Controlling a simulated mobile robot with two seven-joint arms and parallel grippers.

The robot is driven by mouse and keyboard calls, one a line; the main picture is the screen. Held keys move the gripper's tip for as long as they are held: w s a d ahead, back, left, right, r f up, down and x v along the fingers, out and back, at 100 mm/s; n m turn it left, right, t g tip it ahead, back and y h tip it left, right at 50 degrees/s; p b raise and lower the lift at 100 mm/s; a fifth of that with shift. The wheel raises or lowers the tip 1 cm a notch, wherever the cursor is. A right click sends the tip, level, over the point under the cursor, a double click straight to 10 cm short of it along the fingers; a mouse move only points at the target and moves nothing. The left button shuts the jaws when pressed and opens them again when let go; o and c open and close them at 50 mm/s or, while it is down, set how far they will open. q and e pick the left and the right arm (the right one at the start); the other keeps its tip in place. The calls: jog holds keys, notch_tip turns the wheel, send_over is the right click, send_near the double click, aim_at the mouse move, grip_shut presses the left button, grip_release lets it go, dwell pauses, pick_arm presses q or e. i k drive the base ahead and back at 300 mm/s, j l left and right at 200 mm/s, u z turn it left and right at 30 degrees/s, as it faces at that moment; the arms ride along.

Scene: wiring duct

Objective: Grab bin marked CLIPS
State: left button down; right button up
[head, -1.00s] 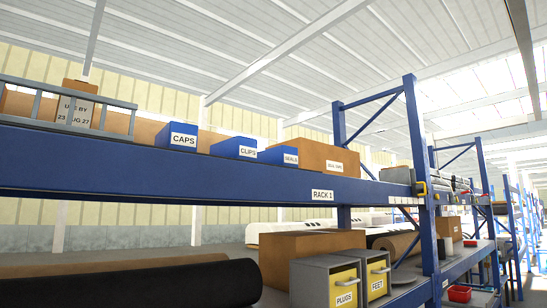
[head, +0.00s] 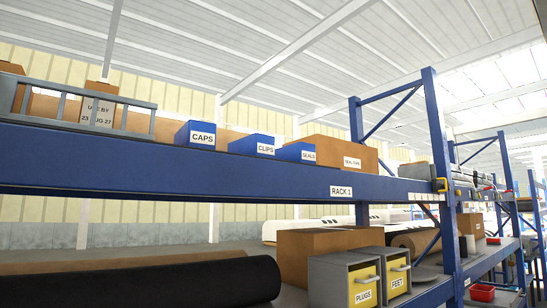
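The blue bin marked CLIPS (head: 252,145) stands on the upper shelf of the rack in the head view, its white label facing me. The blue CAPS bin (head: 201,136) stands to its left and the blue SEALS bin (head: 296,153) to its right. The lower part of the CLIPS bin is partly hidden by the shelf's blue front beam (head: 180,171). Neither of my grippers shows in the head view.
A cardboard box (head: 335,152) stands right of the SEALS bin. A grey ladder-like frame (head: 140,104) lies along the shelf's left part. Below are a dark roll (head: 150,285), a brown box (head: 310,250) and grey PLUGS (head: 345,278) and FEET (head: 398,270) drawers. A blue upright (head: 438,150) stands at right.

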aim_at(258, 145)
jog(key=l+u, duration=0.45)
jog(key=k+l+u, duration=0.1)
jog(key=l+u, duration=0.2)
jog(key=u, duration=0.15)
